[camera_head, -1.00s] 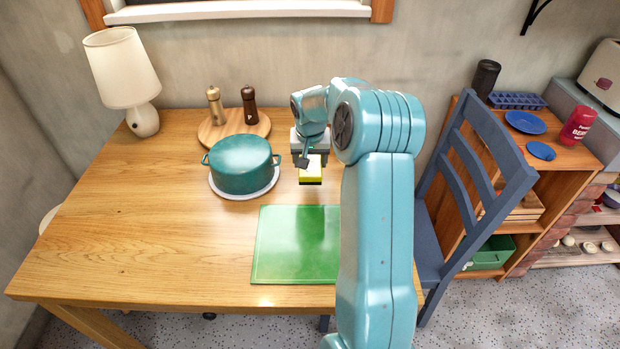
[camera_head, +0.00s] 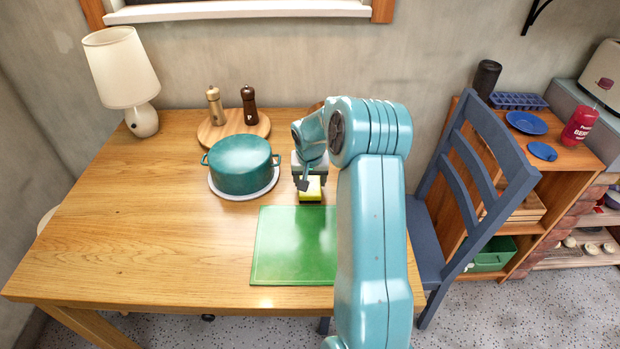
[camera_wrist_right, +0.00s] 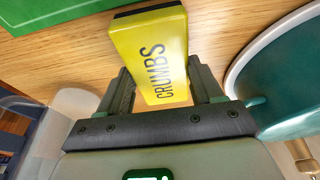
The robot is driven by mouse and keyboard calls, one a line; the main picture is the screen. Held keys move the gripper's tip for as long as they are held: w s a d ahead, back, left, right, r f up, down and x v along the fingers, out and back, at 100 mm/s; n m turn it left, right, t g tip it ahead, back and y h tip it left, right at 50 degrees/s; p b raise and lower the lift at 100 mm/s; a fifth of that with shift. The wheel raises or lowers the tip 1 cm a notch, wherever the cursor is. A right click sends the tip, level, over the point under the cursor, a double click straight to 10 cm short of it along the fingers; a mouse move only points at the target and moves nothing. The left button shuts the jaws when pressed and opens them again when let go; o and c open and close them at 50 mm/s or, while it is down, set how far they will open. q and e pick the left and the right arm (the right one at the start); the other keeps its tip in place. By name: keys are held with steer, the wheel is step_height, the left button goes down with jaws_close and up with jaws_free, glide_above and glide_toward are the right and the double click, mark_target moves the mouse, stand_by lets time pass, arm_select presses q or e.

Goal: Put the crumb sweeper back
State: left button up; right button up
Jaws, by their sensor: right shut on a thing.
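The crumb sweeper (camera_head: 311,190) is a yellow block with a dark base. Its side reads "CRUMBS" in the right wrist view (camera_wrist_right: 153,50). My right gripper (camera_head: 309,180) is shut on it; in the wrist view its two dark fingers (camera_wrist_right: 165,90) stand on either side of the block. The sweeper is low over the wooden table (camera_head: 150,220), just behind the green mat (camera_head: 292,250) and right of the teal pot. I cannot tell whether its base touches the table. My left gripper is not in view.
The teal pot (camera_head: 240,165) stands on a pale plate close to the left. Two mills (camera_head: 249,106) stand on a round board (camera_head: 215,136) behind it. A lamp (camera_head: 122,70) is at the back left. A blue chair (camera_head: 480,165) stands at the right. The table's left side is clear.

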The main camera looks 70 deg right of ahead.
steer(key=shift+f, duration=0.25)
steer(key=o, duration=1)
steer(key=shift+r, duration=0.1)
steer(key=shift+r, duration=0.3)
steer(key=shift+r+p, duration=0.65)
steer(key=shift+p, duration=0.25)
steer(key=v, duration=1.1)
steer(key=shift+s+a, duration=0.1)
